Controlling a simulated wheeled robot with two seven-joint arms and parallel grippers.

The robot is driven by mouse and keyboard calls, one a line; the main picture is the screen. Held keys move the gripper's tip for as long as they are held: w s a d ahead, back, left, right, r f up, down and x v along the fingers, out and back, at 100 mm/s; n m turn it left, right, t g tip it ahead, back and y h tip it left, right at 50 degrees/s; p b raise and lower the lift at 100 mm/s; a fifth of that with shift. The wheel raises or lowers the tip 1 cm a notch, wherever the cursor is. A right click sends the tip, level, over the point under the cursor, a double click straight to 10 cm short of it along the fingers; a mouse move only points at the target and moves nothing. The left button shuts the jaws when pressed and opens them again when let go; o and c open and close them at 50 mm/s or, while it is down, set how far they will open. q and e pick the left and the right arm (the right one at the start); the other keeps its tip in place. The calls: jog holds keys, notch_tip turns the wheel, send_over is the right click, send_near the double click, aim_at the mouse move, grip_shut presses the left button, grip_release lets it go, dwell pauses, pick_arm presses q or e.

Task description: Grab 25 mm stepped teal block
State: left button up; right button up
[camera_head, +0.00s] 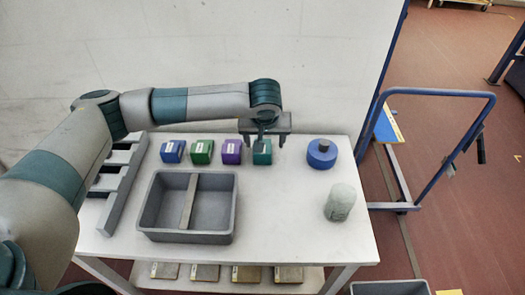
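The teal block (262,154) stands on the white table at the right end of a row of blocks, with a small white label on its top. My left gripper (265,140) hangs over it from behind, its wide body just above and behind the block. Its right finger shows to the right of the block with a gap between them, so the gripper looks open. The left finger is hard to make out, and part of the block's back is hidden. My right gripper is not in view.
Purple (231,152), green (202,152) and blue (172,151) blocks stand left of the teal one. A blue round object (321,153) and a pale cylinder (340,203) stand to the right. A grey divided bin (190,238) is in front; a slotted grey rack (117,190) is left.

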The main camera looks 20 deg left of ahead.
pick_arm(q)
jog(key=shift+a+f+p, duration=0.25)
jog(key=shift+f+p, duration=0.25)
jog(key=shift+p, duration=0.05)
jog(key=p+x, duration=0.1)
jog(key=x, duration=0.2)
jog(key=shift+s+a+p, duration=0.1)
jog(key=shift+a+p, duration=0.05)
jog(key=shift+p, duration=0.15)
jog(key=shift+w+f, duration=0.25)
jog(key=shift+f, duration=0.25)
jog(key=c, duration=1.2)
